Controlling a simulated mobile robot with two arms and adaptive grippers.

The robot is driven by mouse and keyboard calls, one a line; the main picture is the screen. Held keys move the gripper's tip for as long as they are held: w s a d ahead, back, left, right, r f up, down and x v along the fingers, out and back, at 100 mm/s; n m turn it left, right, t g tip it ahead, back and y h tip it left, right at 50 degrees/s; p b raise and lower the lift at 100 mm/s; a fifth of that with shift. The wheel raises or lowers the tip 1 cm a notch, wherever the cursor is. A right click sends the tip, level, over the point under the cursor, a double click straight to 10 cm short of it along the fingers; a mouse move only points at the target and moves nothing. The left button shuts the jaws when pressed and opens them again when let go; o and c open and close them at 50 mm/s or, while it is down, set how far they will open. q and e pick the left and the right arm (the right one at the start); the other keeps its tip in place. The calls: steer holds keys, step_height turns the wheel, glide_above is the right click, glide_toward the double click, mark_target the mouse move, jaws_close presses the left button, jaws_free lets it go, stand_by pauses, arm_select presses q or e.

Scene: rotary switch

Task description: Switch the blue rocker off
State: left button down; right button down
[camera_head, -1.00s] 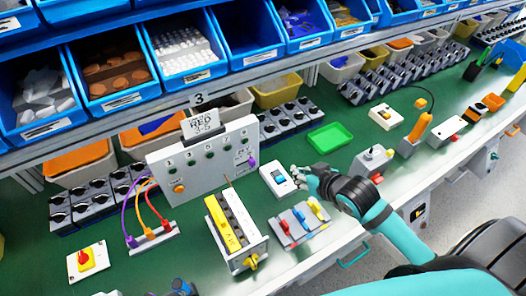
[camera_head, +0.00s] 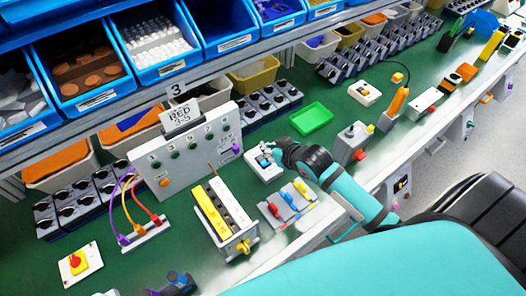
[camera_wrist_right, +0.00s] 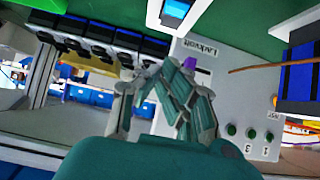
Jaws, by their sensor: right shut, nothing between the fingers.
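The blue rocker (camera_head: 262,161) sits on a small white switch box (camera_head: 265,174) on the green bench. My right gripper (camera_head: 269,148) is shut and empty at the far right edge of this box, close to the rocker. I cannot tell whether it touches. In the right wrist view the blue rocker (camera_wrist_right: 176,9) shows at the top edge on its white box, with my shut right fingers (camera_wrist_right: 170,75) below it in the picture. Whether the rocker is tipped on or off is too small to tell. My left gripper is not in view.
A grey panel (camera_head: 190,158) with green buttons stands left of the switch box. A yellow-and-white breaker block (camera_head: 222,212) and a plate with red, blue and yellow levers (camera_head: 287,204) stand in front. A green tray (camera_head: 311,118) lies behind. A grey box with a red button (camera_head: 352,143) is right.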

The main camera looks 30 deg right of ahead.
mark_target(262, 159)
steer(key=w+f, duration=0.2)
steer(key=f, duration=0.1)
steer(key=w+f, duration=0.1)
steer(key=shift+a+f+p, duration=0.25)
steer(key=shift+f+p, duration=0.1)
steer(key=shift+f, duration=0.55)
steer(key=shift+w+f, duration=0.1)
steer(key=shift+f, duration=0.2)
